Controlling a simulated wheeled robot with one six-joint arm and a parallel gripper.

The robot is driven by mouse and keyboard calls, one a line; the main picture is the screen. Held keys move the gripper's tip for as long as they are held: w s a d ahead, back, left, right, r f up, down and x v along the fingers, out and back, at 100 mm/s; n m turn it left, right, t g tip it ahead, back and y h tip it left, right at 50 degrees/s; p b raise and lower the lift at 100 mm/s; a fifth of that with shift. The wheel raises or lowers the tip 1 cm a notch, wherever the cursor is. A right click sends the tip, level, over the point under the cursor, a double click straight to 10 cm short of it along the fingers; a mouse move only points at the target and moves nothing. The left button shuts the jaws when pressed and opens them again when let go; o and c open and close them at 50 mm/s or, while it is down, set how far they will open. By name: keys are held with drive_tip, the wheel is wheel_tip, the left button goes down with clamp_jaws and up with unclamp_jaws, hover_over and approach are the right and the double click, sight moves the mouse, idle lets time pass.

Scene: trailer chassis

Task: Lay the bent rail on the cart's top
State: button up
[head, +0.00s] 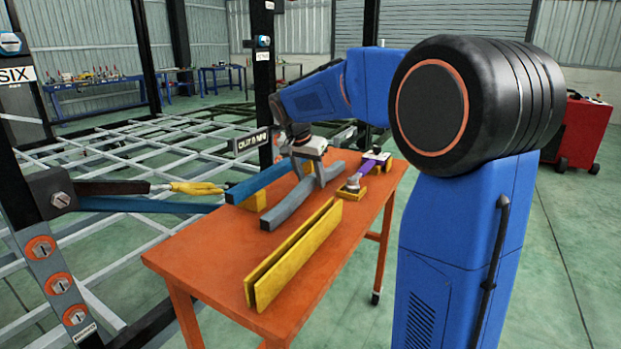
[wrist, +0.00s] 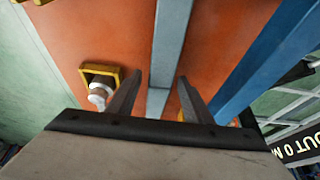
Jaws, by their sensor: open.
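The grey bent rail (head: 288,207) lies on the orange cart's top (head: 222,247), near the middle of its length. In the wrist view the rail (wrist: 172,40) runs from the top edge down between my fingers. My gripper (head: 310,177) is over the rail's far part in the head view. In the wrist view my gripper (wrist: 160,93) is open, with one finger on each side of the rail. A gap shows on both sides. Part of the rail is hidden behind my fingers, and I cannot tell how deep they reach.
A blue rail (head: 262,182) lies left of the grey one, by a yellow block (head: 252,201). A yellow channel (head: 292,254) lies nearer on the cart. A purple part (head: 369,164) with yellow blocks is to the right. A black post (head: 263,80) stands behind the cart.

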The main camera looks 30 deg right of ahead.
drive_tip(key=shift+r, duration=0.1)
drive_tip(key=v, duration=1.2)
